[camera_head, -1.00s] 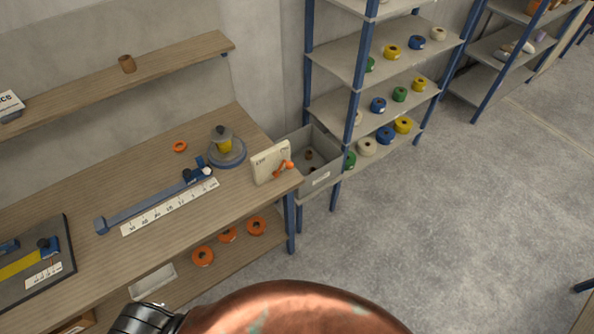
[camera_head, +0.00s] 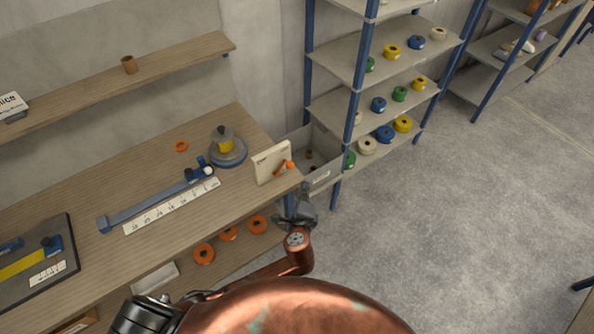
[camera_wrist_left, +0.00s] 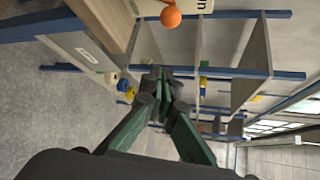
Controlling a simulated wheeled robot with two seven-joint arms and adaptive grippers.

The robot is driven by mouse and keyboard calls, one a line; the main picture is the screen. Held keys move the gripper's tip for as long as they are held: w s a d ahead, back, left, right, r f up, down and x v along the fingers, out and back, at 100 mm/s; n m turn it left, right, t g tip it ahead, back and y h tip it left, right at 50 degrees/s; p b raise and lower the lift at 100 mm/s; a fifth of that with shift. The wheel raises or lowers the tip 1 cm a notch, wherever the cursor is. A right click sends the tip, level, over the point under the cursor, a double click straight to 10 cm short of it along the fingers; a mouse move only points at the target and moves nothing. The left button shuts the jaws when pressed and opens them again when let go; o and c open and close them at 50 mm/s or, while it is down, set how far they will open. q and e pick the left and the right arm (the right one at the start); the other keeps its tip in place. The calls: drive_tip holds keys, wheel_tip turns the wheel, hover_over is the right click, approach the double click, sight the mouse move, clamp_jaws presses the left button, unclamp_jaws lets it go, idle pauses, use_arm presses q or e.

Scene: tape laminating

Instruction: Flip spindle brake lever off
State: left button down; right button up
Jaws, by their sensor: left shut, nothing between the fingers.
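The brake lever (camera_head: 283,168) is orange with a ball end and sits on the face of a cream plate (camera_head: 266,160) at the table's right end. Its ball leans to the right. In the left wrist view the lever's ball (camera_wrist_left: 171,17) shows at the top, beside lettering that is partly cut off. The spindle (camera_head: 227,150) with a yellow roll stands left of the plate on a round grey base. My left gripper (camera_head: 304,192) is shut and empty, just off the table's right edge, below and right of the lever and apart from it. My right gripper is out of view.
A grey bin (camera_head: 318,165) stands behind the plate, next to a shelf rack (camera_head: 372,110) with coloured rolls. A ruler strip (camera_head: 172,206) lies on the wooden table (camera_head: 120,180). Orange rolls (camera_head: 228,234) lie on the lower shelf.

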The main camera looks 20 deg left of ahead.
use_arm(q)
drive_tip(key=w+a+f+p, duration=0.1)
drive_tip(key=w+a, duration=0.4)
drive_tip(key=w, duration=0.2)
drive_tip(key=shift+w+f, duration=0.25)
drive_tip(key=shift+w, duration=0.1)
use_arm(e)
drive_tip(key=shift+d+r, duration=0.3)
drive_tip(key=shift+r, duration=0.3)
use_arm(q)
drive_tip(key=shift+a, duration=0.1)
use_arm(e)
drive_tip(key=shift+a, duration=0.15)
